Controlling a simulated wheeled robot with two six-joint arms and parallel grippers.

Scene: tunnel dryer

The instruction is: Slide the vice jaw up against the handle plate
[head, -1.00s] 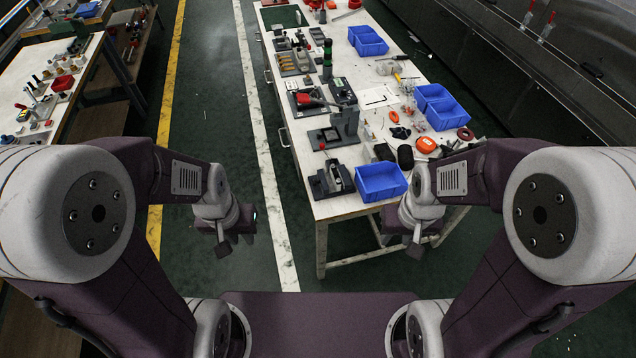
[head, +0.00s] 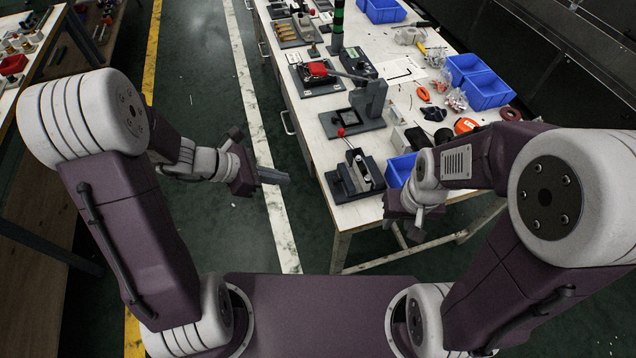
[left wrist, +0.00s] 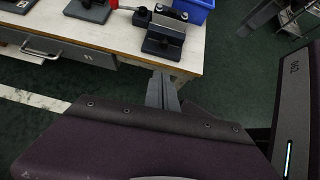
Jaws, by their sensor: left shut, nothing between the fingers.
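The small dark vice (head: 355,178) stands at the near end of the workbench, with a grey block across its middle. A rod with a red ball (head: 341,131) rises from its far end, where the handle plate (head: 355,154) appears to be. The left wrist view also shows the vice (left wrist: 162,45) at the bench's near edge, with its upright plate (left wrist: 142,17) on the left. Any gap between jaw and plate is too small to judge. My left gripper (head: 274,176) is shut and empty, left of the bench and apart from the vice. My right gripper (head: 415,234) hangs by the bench's near right corner; its fingers are unclear.
A blue bin (head: 400,170) stands right of the vice, partly behind my right arm. A grey upright fixture (head: 370,102) stands just beyond it. The workbench (head: 345,215) has a bare near edge. The floor between my left gripper and the bench is clear.

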